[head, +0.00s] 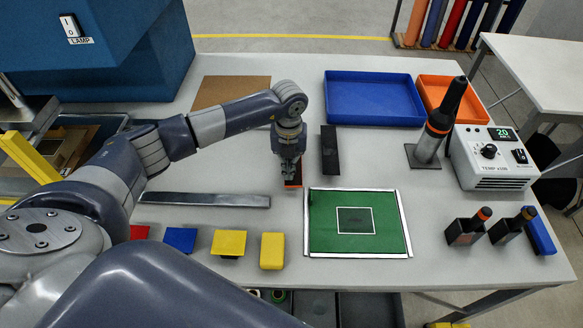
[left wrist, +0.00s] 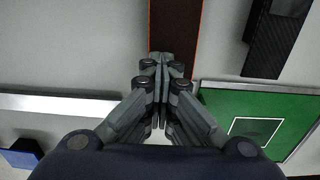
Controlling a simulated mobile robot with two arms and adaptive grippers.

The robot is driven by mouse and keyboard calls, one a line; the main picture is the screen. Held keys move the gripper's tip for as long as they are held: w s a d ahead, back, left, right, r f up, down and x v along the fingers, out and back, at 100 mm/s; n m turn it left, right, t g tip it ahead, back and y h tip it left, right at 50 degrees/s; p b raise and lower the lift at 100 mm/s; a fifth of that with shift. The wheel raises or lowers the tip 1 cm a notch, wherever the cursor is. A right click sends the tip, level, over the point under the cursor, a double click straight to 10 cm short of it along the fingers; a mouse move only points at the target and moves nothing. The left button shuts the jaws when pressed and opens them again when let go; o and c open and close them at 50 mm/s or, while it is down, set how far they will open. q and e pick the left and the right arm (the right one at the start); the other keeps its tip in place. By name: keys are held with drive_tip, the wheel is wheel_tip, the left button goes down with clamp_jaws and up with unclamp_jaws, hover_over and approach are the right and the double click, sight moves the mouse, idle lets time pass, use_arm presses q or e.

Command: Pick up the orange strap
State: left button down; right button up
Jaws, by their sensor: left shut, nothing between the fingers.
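The orange strap lies flat on the table just left of the green mat (head: 325,220). In the head view only part of the strap (head: 297,182) shows, because my left gripper (head: 289,172) covers the rest. In the left wrist view the strap (left wrist: 174,28) is a dark brown strip with thin orange edges, running up from the fingertips. My left gripper (left wrist: 162,62) is shut and empty, pointing down at the strap's near end. I cannot tell whether the fingertips touch it. My right gripper is not in view.
A black bar (head: 329,150) lies right of the strap, and a long grey metal bar (head: 205,200) lies to the left. A blue tray (head: 375,98) and an orange tray (head: 450,95) stand behind. A soldering station (head: 490,158) stands right.

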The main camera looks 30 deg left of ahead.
use_arm(q)
drive_tip(key=shift+s+d, duration=0.1)
drive_tip(key=shift+s, duration=0.1)
drive_tip(key=c, duration=2.3)
unclamp_jaws()
drive_tip(key=shift+w, duration=0.25)
drive_tip(key=o, duration=0.4)
drive_tip(key=shift+f, duration=0.1)
drive_tip(key=shift+s, duration=0.1)
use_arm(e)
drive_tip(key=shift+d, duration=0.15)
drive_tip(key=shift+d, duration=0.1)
use_arm(q)
wheel_tip(320, 180, up, 12)
drive_tip(key=shift+r, duration=0.15)
